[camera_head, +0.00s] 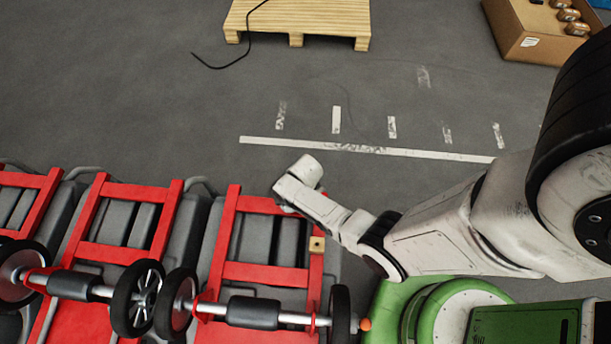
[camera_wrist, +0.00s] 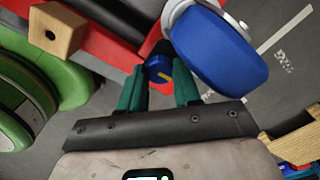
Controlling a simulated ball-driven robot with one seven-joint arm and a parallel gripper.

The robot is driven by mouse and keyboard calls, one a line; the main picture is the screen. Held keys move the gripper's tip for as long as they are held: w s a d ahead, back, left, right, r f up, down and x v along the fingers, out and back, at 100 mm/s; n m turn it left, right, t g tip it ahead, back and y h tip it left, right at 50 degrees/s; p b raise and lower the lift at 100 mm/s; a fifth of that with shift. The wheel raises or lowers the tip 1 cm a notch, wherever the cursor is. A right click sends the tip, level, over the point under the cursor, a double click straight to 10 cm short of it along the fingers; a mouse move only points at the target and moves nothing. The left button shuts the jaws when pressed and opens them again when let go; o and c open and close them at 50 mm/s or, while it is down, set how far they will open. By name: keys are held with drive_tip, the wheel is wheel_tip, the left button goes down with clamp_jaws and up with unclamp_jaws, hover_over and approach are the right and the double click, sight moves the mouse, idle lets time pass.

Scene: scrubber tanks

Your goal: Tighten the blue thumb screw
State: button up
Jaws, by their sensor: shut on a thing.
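In the head view, the end of my arm is over the top right corner of the nearest red-framed scrubber tank (camera_head: 262,272). The fingers and the screw are hidden there.
A wooden block (camera_wrist: 57,29) with a dark hole is near the gripper, also seen on the red frame (camera_head: 316,243). More red-framed tanks (camera_head: 125,220) and wheels (camera_head: 138,298) extend left. A pallet (camera_head: 300,18) and cardboard box (camera_head: 535,30) stand beyond open floor.

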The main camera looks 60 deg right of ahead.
drive_tip(key=shift+w+d+r, duration=0.1)
idle(0.4)
drive_tip(key=o, duration=1.1)
drive_tip(key=shift+c, duration=0.2)
